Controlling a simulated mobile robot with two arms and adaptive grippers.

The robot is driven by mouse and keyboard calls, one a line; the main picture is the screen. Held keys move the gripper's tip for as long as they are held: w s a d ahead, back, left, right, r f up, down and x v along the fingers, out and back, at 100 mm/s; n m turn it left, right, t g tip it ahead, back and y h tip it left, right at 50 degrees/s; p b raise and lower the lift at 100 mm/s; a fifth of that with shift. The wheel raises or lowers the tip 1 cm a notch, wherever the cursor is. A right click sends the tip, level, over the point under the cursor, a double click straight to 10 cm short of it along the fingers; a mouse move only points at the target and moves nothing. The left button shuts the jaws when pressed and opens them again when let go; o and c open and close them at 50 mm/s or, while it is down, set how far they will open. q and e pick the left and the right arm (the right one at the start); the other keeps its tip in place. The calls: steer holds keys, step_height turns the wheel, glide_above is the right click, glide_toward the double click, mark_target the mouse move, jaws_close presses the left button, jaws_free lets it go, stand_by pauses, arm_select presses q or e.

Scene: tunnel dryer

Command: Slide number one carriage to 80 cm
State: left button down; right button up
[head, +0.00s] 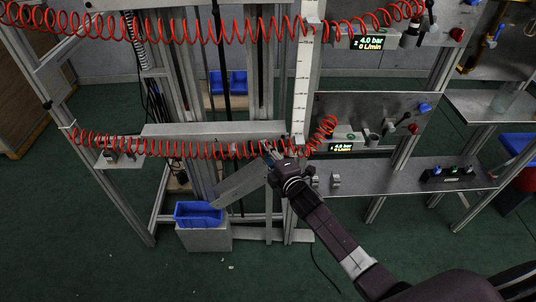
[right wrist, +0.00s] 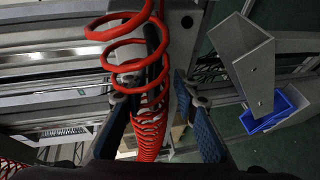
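My right gripper (head: 268,150) is at the right end of the lower red coiled hose (head: 180,149), close to the foot of the white vertical scale (head: 303,75). In the right wrist view its two blue-padded fingers (right wrist: 160,118) stand apart. The red coil (right wrist: 150,100) and a dark bar (right wrist: 153,50) show between or behind them; I cannot tell whether the fingers touch them. A long grey horizontal beam (head: 215,130) lies just above the lower coil. No carriage number is readable, so I cannot tell which part is number one. My left gripper is not in view.
A slanted grey chute (head: 240,182) leads toward a blue bin (head: 198,212) on a grey box. A panel with a display (head: 341,147) and a metal shelf (head: 400,178) are at the right. Green floor (head: 110,265) is open in front.

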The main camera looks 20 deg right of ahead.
steer(key=v, duration=1.2)
steer(key=s+d+f+m+g+h, duration=0.1)
steer(key=s+f+m+g, duration=0.15)
steer(key=s+f, duration=0.6)
steer(key=s+d+f+m+g, duration=0.1)
steer(key=s+f+m+g, duration=0.15)
steer(key=f, duration=1.15)
steer(key=s+d+f+m+g+h, duration=0.1)
steer(key=s+f+m+g, duration=0.15)
steer(key=s+f, duration=0.6)
steer(key=s+f+m+g, duration=0.2)
steer(key=s+f, duration=0.4)
steer(key=s, duration=0.3)
steer(key=s+f+m+g, duration=0.2)
steer(key=s+f, duration=0.4)
steer(key=s, duration=0.4)
steer(key=s+a+f+m+g, duration=0.1)
steer(key=s+f+m+g, duration=0.2)
steer(key=s+f, duration=0.3)
steer(key=s+m, duration=0.1)
steer(key=s, duration=0.3)
steer(key=shift+f, duration=0.35)
steer(key=shift+a+m, duration=0.1)
steer(key=shift+m, duration=0.15)
